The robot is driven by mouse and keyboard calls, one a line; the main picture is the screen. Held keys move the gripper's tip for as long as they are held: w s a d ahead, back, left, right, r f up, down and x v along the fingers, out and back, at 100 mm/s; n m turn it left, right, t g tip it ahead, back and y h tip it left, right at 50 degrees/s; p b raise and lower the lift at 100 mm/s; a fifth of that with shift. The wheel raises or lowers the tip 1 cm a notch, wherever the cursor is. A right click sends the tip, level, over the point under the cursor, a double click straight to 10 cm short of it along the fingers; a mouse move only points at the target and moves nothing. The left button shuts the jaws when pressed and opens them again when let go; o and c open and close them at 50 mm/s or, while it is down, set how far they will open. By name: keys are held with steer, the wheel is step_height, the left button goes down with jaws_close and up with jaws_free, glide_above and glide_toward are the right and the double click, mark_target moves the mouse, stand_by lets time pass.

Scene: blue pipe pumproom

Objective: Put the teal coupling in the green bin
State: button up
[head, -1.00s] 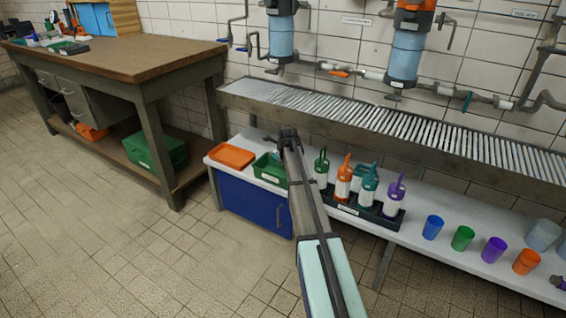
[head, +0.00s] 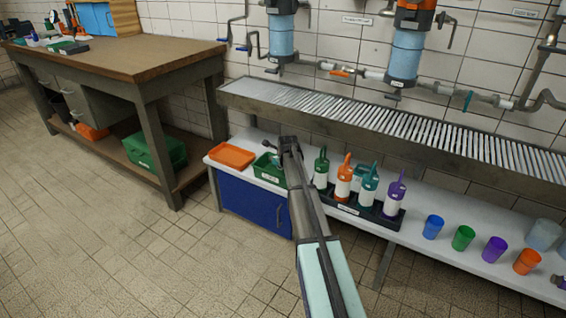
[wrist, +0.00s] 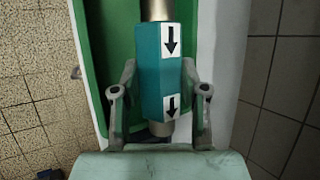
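The teal coupling (wrist: 153,78) fills the middle of the wrist view. It is a faceted teal body with metal ends and white labels with black arrows. The fingers of my gripper (wrist: 158,78) press against both its sides, shut on it. The coupling's height over the bin floor is hard to judge.
An orange tray (head: 232,155) stands left of the bin. A black caddy (head: 345,209) with several spray bottles stands close on the right, then several coloured cups. A slatted metal shelf (head: 380,118) runs behind and above the bench.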

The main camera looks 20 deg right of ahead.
steer(key=o, duration=0.3)
steer(key=shift+o, duration=0.2)
steer(key=shift+r, duration=0.1)
steer(key=shift+r, duration=0.25)
steer(key=p+v, duration=0.2)
steer(key=v, duration=1)
steer(key=shift+r, duration=0.25)
steer(key=shift+s, duration=0.1)
